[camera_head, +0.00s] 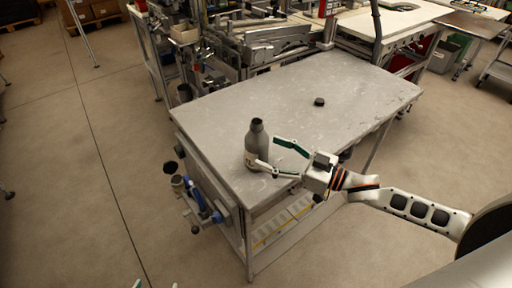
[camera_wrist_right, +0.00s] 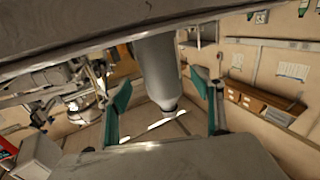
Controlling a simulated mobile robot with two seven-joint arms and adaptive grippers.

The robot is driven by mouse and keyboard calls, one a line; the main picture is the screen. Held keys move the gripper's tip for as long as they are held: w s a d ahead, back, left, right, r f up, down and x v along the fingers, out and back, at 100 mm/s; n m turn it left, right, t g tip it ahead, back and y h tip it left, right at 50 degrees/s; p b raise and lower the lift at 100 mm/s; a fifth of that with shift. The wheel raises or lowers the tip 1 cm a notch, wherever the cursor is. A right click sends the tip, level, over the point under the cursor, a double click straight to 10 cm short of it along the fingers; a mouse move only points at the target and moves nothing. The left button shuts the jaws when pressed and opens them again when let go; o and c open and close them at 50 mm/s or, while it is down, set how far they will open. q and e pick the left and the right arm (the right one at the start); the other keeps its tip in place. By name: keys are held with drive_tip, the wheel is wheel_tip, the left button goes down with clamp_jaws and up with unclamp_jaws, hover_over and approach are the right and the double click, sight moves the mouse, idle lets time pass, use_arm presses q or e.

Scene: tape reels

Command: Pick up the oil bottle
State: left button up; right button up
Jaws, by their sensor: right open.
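The oil bottle (camera_head: 257,148) is grey with a dark top and stands upright near the left front corner of the grey table. My right gripper (camera_head: 274,155) is open, with its fingers reaching left toward the bottle. The near finger overlaps the bottle's lower part in the head view; I cannot tell whether they touch. In the right wrist view, the bottle (camera_wrist_right: 158,70) appears upside down between the two green-padded fingers of my right gripper (camera_wrist_right: 163,105). Only small tips, apparently of my left gripper (camera_head: 154,285), show at the bottom edge of the head view.
The grey table (camera_head: 225,110) is mostly bare. A small black round piece (camera_head: 319,101) lies toward its far right. Blue-handled parts (camera_head: 196,195) hang on the table's left side. Machinery (camera_head: 265,45) stands behind the table, and floor is open at left.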

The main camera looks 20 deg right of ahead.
sight(257, 148)
drive_tip(key=x, duration=0.5)
drive_tip(key=shift+a+f, duration=0.15)
drive_tip(key=c, duration=1.5)
